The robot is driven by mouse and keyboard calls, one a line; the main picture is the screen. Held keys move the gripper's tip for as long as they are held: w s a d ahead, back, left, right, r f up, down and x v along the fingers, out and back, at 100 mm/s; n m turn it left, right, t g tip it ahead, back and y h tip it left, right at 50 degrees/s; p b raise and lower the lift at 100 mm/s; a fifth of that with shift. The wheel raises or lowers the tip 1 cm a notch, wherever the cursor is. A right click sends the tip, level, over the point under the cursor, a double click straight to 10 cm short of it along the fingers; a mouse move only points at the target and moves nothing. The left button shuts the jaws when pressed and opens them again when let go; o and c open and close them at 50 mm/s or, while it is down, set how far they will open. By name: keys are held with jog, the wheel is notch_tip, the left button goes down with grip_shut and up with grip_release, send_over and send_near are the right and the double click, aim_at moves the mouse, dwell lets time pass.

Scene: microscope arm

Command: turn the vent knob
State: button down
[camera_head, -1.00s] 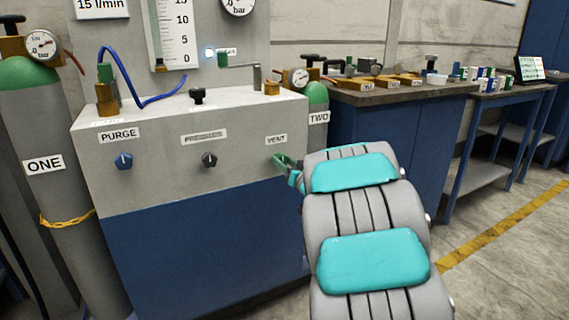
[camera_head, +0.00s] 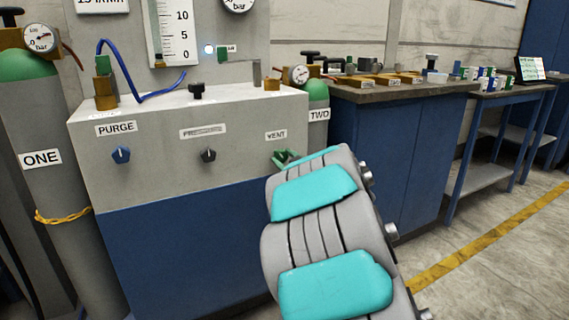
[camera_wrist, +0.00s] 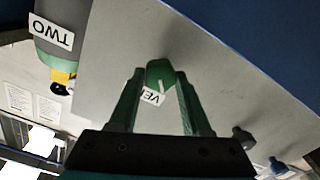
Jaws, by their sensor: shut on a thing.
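The vent knob is a small green knob (camera_wrist: 160,72) on the grey cabinet front, seen between my fingertips in the wrist view. A pale pointer line shows on it, slanting in the picture. My gripper (camera_wrist: 160,80) is shut on it, one green finger on each side. The VENT label (camera_head: 276,135) is just above the knob in the head view and appears inverted and partly covered in the wrist view. In the head view my arm hides most of the area around the knob; only green finger parts show there.
A blue PURGE knob (camera_head: 121,155) and a black knob (camera_head: 208,155) are on the same front, to the left. Gas cylinder ONE (camera_head: 45,150) stands left, cylinder TWO (camera_head: 317,115) behind the cabinet's right side. A blue workbench (camera_head: 390,150) stands right; floor before it is clear.

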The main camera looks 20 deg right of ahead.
jog(key=n, duration=0.2)
jog(key=n+b, duration=0.2)
jog(key=n, duration=0.1)
jog(key=shift+f+n, duration=0.25)
jog(key=shift+n, duration=0.05)
jog(key=shift+r+n+b, duration=0.2)
jog(key=shift+n+b, duration=0.75)
jog(key=shift+n, duration=0.85)
jog(key=shift+c, duration=1.8)
grip_release()
jog(key=shift+s, duration=0.1)
jog(key=s, duration=0.7)
jog(key=shift+s+d+p, duration=0.15)
jog(key=shift+s+p, duration=0.15)
jog(key=shift+s, duration=0.05)
